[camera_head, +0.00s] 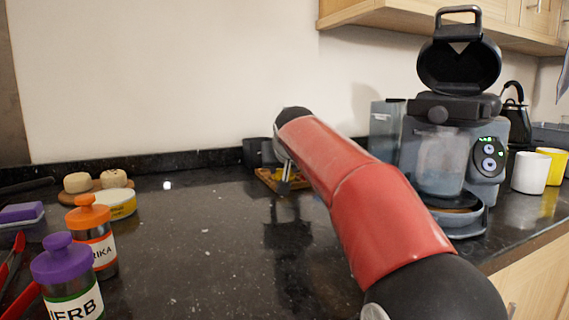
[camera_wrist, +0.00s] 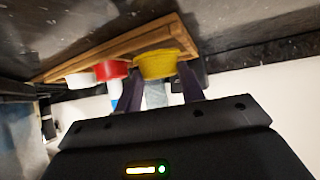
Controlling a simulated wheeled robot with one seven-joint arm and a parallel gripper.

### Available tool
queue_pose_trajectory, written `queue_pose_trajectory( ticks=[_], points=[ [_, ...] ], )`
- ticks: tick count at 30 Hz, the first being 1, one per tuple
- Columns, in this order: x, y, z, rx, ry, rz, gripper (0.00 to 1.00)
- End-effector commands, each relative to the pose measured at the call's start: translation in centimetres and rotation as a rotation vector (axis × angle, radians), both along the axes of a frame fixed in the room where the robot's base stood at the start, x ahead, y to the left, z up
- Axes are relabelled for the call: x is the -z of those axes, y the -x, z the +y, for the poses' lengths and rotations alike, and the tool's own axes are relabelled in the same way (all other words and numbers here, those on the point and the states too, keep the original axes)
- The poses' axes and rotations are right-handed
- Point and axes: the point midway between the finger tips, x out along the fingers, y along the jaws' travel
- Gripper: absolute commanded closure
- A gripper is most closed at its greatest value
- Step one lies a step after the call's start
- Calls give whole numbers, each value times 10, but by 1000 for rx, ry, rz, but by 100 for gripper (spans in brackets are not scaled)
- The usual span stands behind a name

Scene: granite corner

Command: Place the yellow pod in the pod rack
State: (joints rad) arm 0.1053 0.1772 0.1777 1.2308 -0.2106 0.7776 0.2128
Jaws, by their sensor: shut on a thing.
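The yellow pod (camera_wrist: 160,64) is between the two dark fingers of my gripper (camera_wrist: 160,78) in the wrist view; the gripper is shut on it. The pod overlaps the edge of the wooden pod rack (camera_wrist: 122,50); I cannot tell whether it is seated or just in front. A red pod (camera_wrist: 112,70) and a white one (camera_wrist: 80,79) sit along the rack beside it. In the head view the rack (camera_head: 268,181) is near the back wall, mostly hidden behind my red arm, with my gripper (camera_head: 284,185) over it.
A coffee machine (camera_head: 455,135) with raised lid stands right of my arm, with a white mug (camera_head: 530,172) and yellow mug (camera_head: 552,160) beyond.

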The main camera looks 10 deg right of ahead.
Motion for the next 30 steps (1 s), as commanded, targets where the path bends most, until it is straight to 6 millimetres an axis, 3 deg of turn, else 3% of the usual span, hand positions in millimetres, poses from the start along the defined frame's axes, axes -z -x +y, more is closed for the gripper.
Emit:
queue_pose_trajectory(
  ticks=[29, 30],
  points=[
    [12, 0, 0, 0, 0, 1, 86],
    [11, 0, 0, 0, 0, 1, 57]
  ],
)
